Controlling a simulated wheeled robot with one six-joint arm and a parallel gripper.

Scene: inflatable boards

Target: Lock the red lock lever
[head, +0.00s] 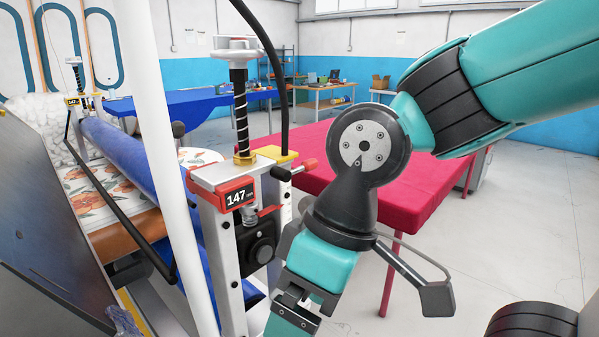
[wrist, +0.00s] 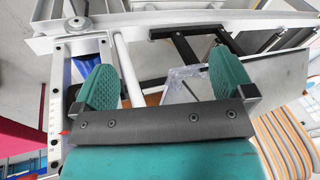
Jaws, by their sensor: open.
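A small red-tipped lever with a black part (head: 305,166) sticks out to the right near the top of the grey machine post in the head view. I cannot make the lever out for sure in the wrist view. My gripper (wrist: 164,86) is open, with its two teal ridged fingers apart and nothing between them. In the head view my gripper is below and right of the lever, pointing down, its fingertips not clearly seen. A grey post with a scale (wrist: 56,112) is left of the fingers in the wrist view.
A red bracket with a 147 display (head: 237,196) is on the post, below a threaded spindle (head: 240,110). A white pole (head: 168,150) and blue roller (head: 125,165) stand left. A crimson-covered table (head: 430,180) is behind my arm.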

